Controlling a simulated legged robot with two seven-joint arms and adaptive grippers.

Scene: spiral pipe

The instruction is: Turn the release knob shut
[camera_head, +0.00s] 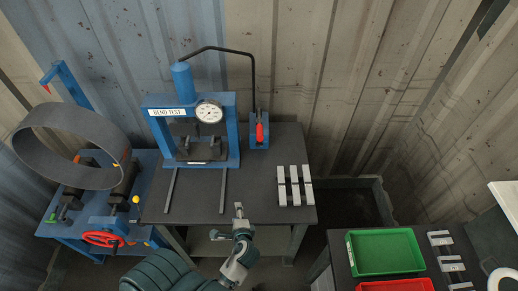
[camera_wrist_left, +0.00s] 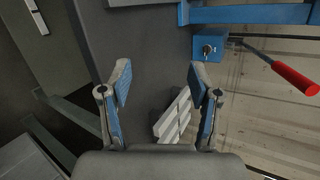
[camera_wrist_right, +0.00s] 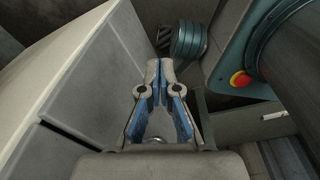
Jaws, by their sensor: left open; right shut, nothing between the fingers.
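The blue hand pump (camera_head: 259,131) with a red-gripped lever stands at the right of the bend-test press (camera_head: 190,130). In the left wrist view, a small dark round fitting, apparently the release knob (camera_wrist_left: 208,48), sits on the pump's blue block; its setting cannot be told. It is too small to make out in the head view. My left gripper (camera_head: 239,208) is over the table's front edge, well short of the pump. In its wrist view the left gripper (camera_wrist_left: 160,80) is open and empty, the knob beyond its right finger. My right gripper (camera_wrist_right: 160,68) is shut and empty, away from the press.
Several pale metal bars (camera_head: 295,186) lie on the dark press table (camera_head: 260,200), right of the press. A blue rolling machine with a large grey ring (camera_head: 70,117) stands at left. A green tray (camera_head: 384,254) and red tray (camera_head: 396,285) are at lower right.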

